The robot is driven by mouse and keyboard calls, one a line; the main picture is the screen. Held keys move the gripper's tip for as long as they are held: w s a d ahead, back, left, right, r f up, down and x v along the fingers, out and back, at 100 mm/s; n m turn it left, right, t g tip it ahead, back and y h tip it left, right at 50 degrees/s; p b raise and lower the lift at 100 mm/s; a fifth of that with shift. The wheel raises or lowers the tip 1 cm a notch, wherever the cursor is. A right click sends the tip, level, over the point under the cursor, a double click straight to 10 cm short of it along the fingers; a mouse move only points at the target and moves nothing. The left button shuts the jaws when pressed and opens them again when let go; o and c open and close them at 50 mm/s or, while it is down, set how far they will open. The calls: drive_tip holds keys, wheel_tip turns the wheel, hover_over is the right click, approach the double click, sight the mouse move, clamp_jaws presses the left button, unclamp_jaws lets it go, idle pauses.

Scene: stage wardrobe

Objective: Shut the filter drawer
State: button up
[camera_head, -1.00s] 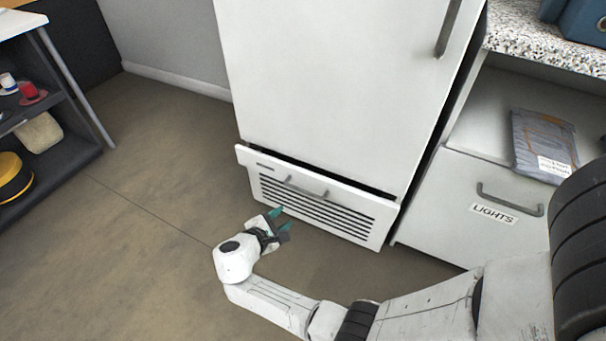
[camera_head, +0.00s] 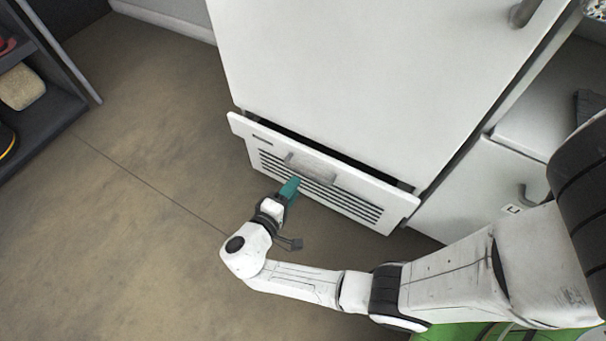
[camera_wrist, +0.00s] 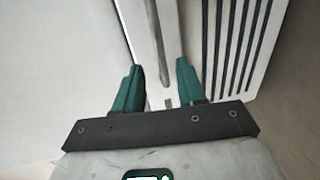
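The filter drawer (camera_head: 395,203) is a white, slatted front at the foot of a tall white cabinet (camera_head: 360,75). It stands out a little, with a dark gap along its top edge. A grey bar handle (camera_head: 312,165) is on its front. My gripper (camera_head: 290,187) is just in front of the drawer, near the handle. In the wrist view, its two teal fingers (camera_wrist: 158,72) are spread with nothing held between them. The drawer front (camera_wrist: 190,30) and the handle (camera_wrist: 157,40) lie beyond the fingertips. I cannot tell whether a finger touches the drawer.
A white cupboard (camera_head: 470,195) stands close on the right of the tall cabinet. A dark shelf unit (camera_head: 50,115) is at the left edge. The brown floor (camera_head: 150,220) between it and my arm is clear.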

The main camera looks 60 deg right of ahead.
drive_tip(key=b+x, duration=0.1)
drive_tip(key=x, duration=0.5)
clamp_jaws()
idle(0.3)
idle(0.4)
